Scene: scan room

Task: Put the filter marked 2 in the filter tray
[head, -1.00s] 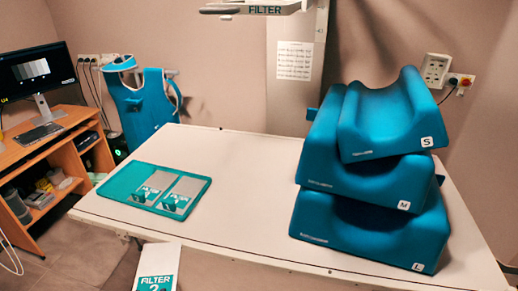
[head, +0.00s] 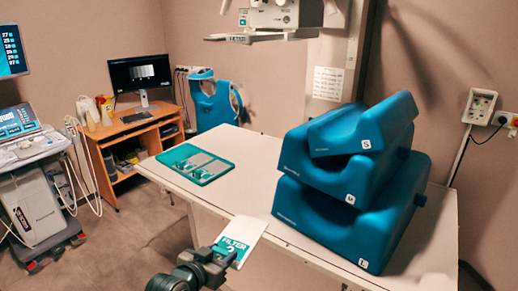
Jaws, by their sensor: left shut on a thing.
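The filter marked 2 (head: 246,229) is a white plate with a teal label, in the lower middle of the head view. My left gripper (head: 222,259) is shut on its lower end and holds it in front of the table's near edge, apart from the tray. The lower part of the label is partly hidden by the gripper. The teal filter tray (head: 172,156) lies flat on the left end of the table. Two filters (head: 192,162) lie side by side in it; its left part is bare. My right gripper is not in view.
Stacked blue cushions (head: 325,218) marked S, M and L fill the right of the white table (head: 257,180). The tabletop between them and the tray is clear. A machine arm labelled FILTER (head: 262,36) hangs above. An ultrasound cart (head: 35,190) and wooden desk (head: 140,135) stand left.

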